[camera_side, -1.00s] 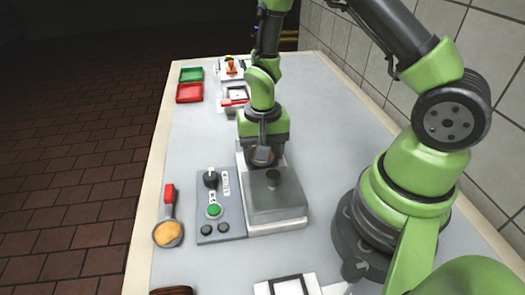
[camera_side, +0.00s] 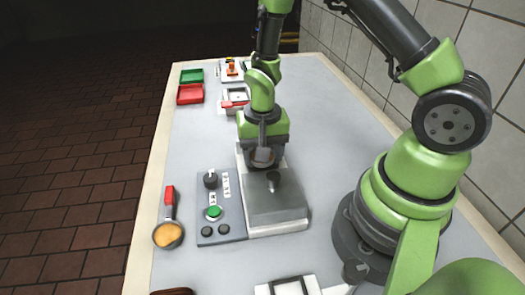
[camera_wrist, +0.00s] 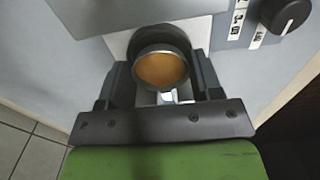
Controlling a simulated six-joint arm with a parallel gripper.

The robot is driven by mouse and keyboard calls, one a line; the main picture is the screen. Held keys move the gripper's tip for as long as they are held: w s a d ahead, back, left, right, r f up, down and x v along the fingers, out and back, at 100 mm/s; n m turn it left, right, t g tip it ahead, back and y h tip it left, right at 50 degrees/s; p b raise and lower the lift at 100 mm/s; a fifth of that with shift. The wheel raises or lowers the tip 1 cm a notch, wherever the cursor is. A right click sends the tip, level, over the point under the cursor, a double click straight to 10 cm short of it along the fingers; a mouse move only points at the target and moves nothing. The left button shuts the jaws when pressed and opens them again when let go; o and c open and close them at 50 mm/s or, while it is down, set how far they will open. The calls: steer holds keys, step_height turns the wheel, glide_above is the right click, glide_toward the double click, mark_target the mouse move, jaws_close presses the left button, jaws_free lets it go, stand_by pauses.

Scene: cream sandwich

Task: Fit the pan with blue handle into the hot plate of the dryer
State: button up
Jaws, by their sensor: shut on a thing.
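My gripper (camera_side: 263,142) is shut on a round pan (camera_side: 263,157) with orange-brown contents. In the wrist view the pan (camera_wrist: 162,70) sits between the two dark fingers, and a small blue and white patch shows below it, likely its handle; most of the handle is hidden. The dryer (camera_side: 277,208) is a grey block with a dark knob on top, on a pale base. The pan is at the far side of this block, over or close to the pale base; I cannot tell whether it touches. The hot plate itself is hard to make out.
A control panel (camera_side: 220,228) with a black knob and green button adjoins the dryer on the left. A second pan (camera_side: 168,235) with a red handle lies left of it. Red (camera_side: 190,94) and green (camera_side: 191,76) trays stand at the far left.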

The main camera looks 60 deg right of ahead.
steer(key=shift+f, duration=0.45)
stand_by(0.4)
steer(key=shift+r, duration=0.1)
steer(key=shift+r, duration=0.35)
steer(key=shift+s, duration=0.15)
stand_by(0.5)
steer(key=shift+f, duration=0.45)
stand_by(0.9)
steer(key=shift+r, duration=0.2)
